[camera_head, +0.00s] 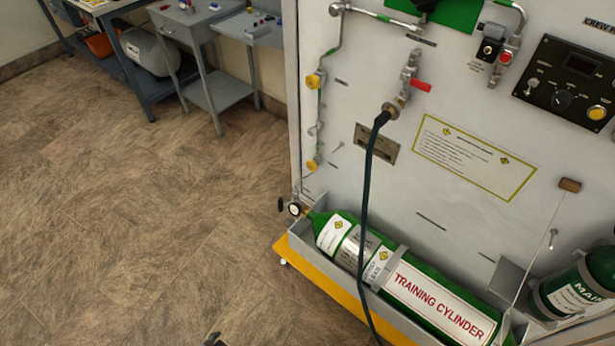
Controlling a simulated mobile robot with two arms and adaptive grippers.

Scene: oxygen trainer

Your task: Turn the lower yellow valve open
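The lower yellow valve (313,164) is a small round knob on a thin vertical pipe at the left edge of the white trainer panel (455,90). The upper yellow valve (314,81) sits above it on the same pipe line. The angle does not show whether either valve is open or closed. A small dark tip at the bottom edge, left of the middle, seems to be part of my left gripper (214,341). It is far below the valve and apart from it; its fingers cannot be made out. My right gripper is not in view.
A green training cylinder (408,287) lies in a tray with a yellow edge (322,283) below the valve. A dark hose (368,200) hangs in front of the panel. A red-handled valve (420,86) is to the right. The floor (150,220) at left is clear.

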